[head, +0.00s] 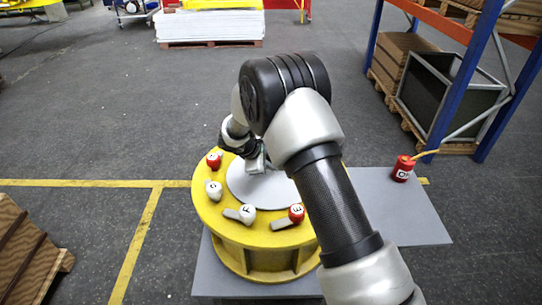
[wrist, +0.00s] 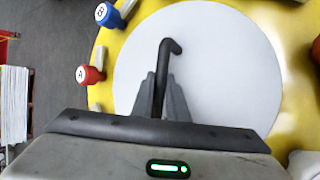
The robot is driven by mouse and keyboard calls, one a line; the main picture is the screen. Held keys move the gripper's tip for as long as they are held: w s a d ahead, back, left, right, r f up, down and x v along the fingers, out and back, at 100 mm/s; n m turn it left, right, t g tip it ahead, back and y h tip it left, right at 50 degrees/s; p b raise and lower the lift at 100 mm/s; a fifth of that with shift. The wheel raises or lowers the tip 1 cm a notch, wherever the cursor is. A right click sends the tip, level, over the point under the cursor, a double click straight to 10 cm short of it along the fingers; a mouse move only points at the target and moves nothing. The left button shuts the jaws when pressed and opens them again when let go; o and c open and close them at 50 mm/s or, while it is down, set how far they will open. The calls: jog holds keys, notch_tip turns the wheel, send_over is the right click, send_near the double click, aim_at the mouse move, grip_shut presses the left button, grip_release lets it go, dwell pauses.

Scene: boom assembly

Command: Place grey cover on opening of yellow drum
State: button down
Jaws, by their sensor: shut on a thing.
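The yellow drum (head: 264,262) stands upright in the head view, and part of its rim shows in the wrist view (wrist: 98,58). The round light grey cover (head: 243,192) lies over the middle of the drum's top; it also fills much of the wrist view (wrist: 225,75). A dark bent handle (wrist: 165,55) rises from the cover. My gripper (wrist: 163,88) is shut on this handle, its fingers on both sides of it. In the head view my gripper (head: 256,164) is partly hidden by my arm. I cannot tell whether the cover touches the drum or is slightly above it. The opening is hidden.
Red and white lettered knobs (head: 246,214) with clamps ring the drum's rim; a blue knob (wrist: 108,15) shows in the wrist view.

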jog(key=shift+w+r, duration=0.15)
jog(key=c, duration=2.1)
grip_release()
jog(key=shift+f, duration=0.25)
jog(key=o, duration=0.4)
jog(key=shift+s, duration=0.2)
jog(key=shift+c, duration=0.2)
